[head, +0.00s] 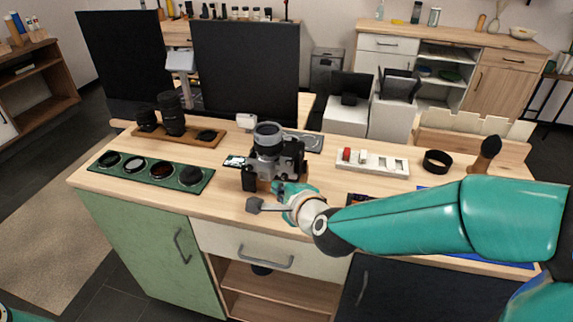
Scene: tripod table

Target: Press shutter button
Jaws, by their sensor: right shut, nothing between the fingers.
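A black and silver camera (266,160) with a wide grey lens or ring on top stands near the middle of the wooden worktop (222,212). Its shutter button is too small to make out. My right arm reaches in from the right. My right gripper (280,189) is shut and empty, at the near side of the camera, by its lower part. I cannot tell whether it touches the camera, and its fingertips are hard to separate from the dark body. My left gripper is not in view.
A green tray (120,180) with several round filters and a wooden board (205,145) with lenses lie to the left. A white tray (340,167) with small items and a black ring (437,162) lie to the right. Two dark panels (245,70) stand behind.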

